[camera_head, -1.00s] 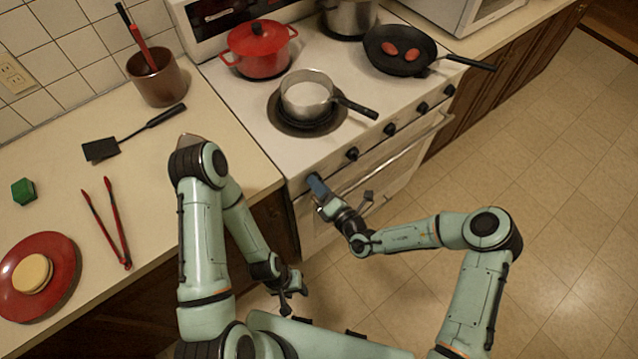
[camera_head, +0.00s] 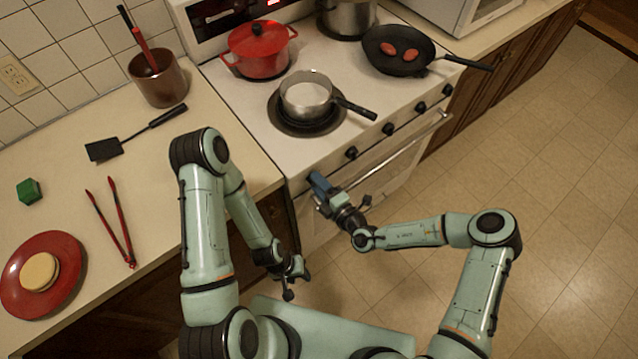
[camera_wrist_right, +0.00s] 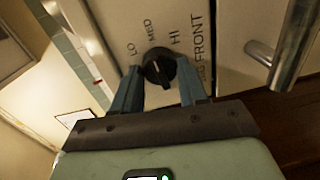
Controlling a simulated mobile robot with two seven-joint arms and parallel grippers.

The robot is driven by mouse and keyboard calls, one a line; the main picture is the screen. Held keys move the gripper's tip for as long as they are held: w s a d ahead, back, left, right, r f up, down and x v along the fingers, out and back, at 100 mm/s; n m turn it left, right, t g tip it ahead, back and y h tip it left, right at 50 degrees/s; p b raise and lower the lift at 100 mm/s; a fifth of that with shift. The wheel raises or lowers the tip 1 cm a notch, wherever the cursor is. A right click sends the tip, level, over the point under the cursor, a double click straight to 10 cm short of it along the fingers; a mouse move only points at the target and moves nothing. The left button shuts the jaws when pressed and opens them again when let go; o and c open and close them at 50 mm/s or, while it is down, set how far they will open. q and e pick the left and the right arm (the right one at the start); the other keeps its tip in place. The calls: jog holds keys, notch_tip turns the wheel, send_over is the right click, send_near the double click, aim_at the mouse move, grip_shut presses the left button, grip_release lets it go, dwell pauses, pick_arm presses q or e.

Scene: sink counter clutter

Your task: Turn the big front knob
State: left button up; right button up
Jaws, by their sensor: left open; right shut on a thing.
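The big front knob (camera_wrist_right: 158,68) is black and round, on the white stove front, with the marks LO, MED, HI and FRONT around it in the right wrist view. My right gripper (camera_wrist_right: 160,88) has its blue fingers on either side of the knob and is shut on it. In the head view my right gripper (camera_head: 318,184) is at the left end of the stove front and hides this knob. My left gripper (camera_head: 300,276) is open and empty, low in front of the counter, away from the stove.
Other black knobs (camera_head: 388,129) line the stove front above the oven handle (camera_head: 395,155). A saucepan (camera_head: 306,97), a red pot (camera_head: 259,48) and a frying pan (camera_head: 398,52) stand on the stove. A red light (camera_head: 271,3) shows on its back panel. The floor at right is clear.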

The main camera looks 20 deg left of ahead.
jog(key=shift+f, duration=0.1)
jog(key=o, duration=1)
jog(key=shift+o, duration=0.3)
jog(key=shift+w+r, duration=0.1)
jog(key=shift+r, duration=0.2)
